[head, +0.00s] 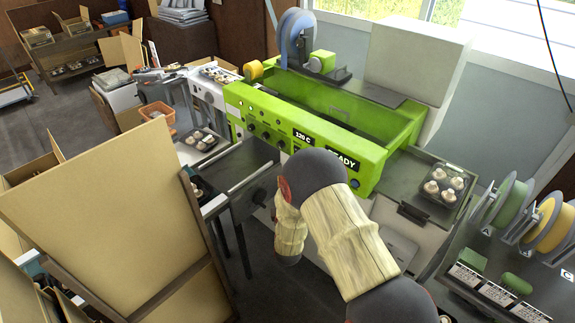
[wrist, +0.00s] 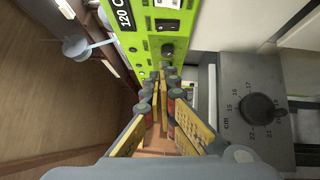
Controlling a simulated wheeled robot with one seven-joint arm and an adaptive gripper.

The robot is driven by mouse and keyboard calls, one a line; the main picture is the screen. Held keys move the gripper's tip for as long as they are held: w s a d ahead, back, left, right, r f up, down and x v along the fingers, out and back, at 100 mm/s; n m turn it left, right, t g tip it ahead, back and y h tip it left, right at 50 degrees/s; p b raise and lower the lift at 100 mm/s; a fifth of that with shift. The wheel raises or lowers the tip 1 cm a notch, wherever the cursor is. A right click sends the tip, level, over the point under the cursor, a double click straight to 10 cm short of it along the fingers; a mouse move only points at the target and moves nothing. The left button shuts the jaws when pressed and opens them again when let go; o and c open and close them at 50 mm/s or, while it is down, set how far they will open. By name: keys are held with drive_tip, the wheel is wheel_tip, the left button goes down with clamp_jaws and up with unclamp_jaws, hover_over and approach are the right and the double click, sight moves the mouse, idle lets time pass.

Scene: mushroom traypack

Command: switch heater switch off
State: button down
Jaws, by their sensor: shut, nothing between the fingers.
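The green machine (head: 262,104) has a front panel with knobs, a "120 C" display (head: 304,137) and a "READY" display (head: 343,162). In the wrist view, the panel (wrist: 140,42) shows a black rocker switch (wrist: 167,25) near the top, beside the "120 C" display (wrist: 124,16). I take this rocker for the heater switch; its label and position are too small to read. My gripper (wrist: 165,73) is shut and empty, pointing at the panel just below a black knob (wrist: 168,50). Whether the fingertips touch the panel I cannot tell. In the head view my arm hides the gripper.
A grey plate with a black dial and cm scale (wrist: 258,108) is right of the fingers in the wrist view. A tray of mushrooms (head: 440,187) sits right of the machine. Large cardboard sheets (head: 100,210) stand at left. Film rolls (head: 545,215) are at right.

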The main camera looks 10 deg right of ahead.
drive_tip(key=w+d+r+b, duration=0.1)
drive_tip(key=w+d+b, duration=0.2)
drive_tip(key=w, duration=0.8)
drive_tip(key=shift+w+d, duration=0.4)
drive_tip(key=shift+d, duration=0.45)
drive_tip(key=shift+r, duration=0.1)
drive_tip(key=shift+w+d+r, duration=0.3)
drive_tip(key=shift+d, duration=0.1)
drive_tip(key=shift+a, duration=0.1)
drive_tip(key=shift+s+f, duration=0.1)
